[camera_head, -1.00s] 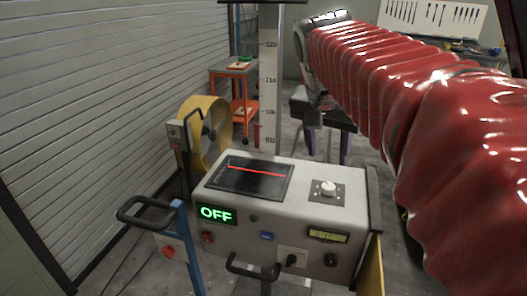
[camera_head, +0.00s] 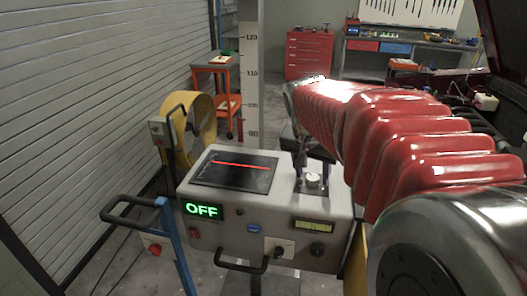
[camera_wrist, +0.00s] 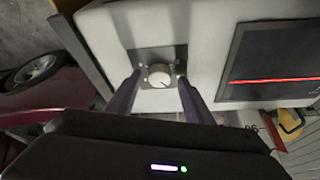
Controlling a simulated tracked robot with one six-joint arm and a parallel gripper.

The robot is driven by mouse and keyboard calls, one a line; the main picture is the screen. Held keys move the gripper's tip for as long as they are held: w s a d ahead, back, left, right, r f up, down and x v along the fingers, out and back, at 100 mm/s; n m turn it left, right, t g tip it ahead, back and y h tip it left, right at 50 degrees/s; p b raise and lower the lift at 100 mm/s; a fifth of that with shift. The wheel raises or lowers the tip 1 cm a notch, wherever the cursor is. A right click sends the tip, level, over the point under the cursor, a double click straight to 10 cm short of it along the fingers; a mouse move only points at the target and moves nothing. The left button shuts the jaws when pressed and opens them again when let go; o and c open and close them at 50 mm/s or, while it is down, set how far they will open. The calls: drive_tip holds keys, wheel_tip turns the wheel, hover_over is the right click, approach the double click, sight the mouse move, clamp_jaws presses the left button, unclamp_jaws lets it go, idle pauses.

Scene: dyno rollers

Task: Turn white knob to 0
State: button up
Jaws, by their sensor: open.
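The white knob (camera_head: 313,181) sits on a dark square plate on top of the grey control console (camera_head: 230,232). In the wrist view the knob (camera_wrist: 160,76) shows on its plate (camera_wrist: 158,58), with a small dark mark on its lower right. My gripper (camera_wrist: 156,84) is open, its two dark fingers on either side of the knob in that view. I cannot tell whether they touch it. In the head view my gripper (camera_head: 312,170) hangs over the knob at the end of my red-sleeved arm. The numbers around the knob are too small to read.
The console also bears a dark screen (camera_head: 234,171) with a red line, a green OFF sign (camera_head: 202,209) and a yellow display (camera_head: 312,225). A blue-framed stand with a black handle (camera_head: 135,213) is at left. A yellow fan (camera_head: 190,130) stands behind.

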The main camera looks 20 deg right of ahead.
drive_tip(key=shift+d+f, duration=0.1)
drive_tip(key=shift+f, duration=0.15)
drive_tip(key=shift+c, duration=0.4)
